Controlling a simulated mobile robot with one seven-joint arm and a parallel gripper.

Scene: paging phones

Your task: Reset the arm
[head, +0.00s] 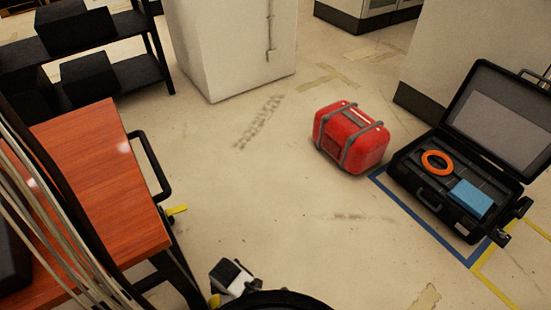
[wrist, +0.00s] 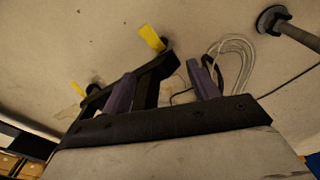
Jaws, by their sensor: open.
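My gripper (wrist: 163,85) shows in the wrist view, with two dark purple-grey fingers spread apart on a black bar. Nothing is held between the fingers. Pale floor lies beyond them. In the head view, a white and black part and a dark round edge show at the bottom, and the fingers cannot be made out there.
In the head view, a wood-topped cart (head: 95,185) with a black handle stands left. A red case (head: 350,137) and an open black toolbox (head: 425,190) lie right. A white cabinet (head: 235,45) and black shelf (head: 110,75) stand behind. The middle floor is clear.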

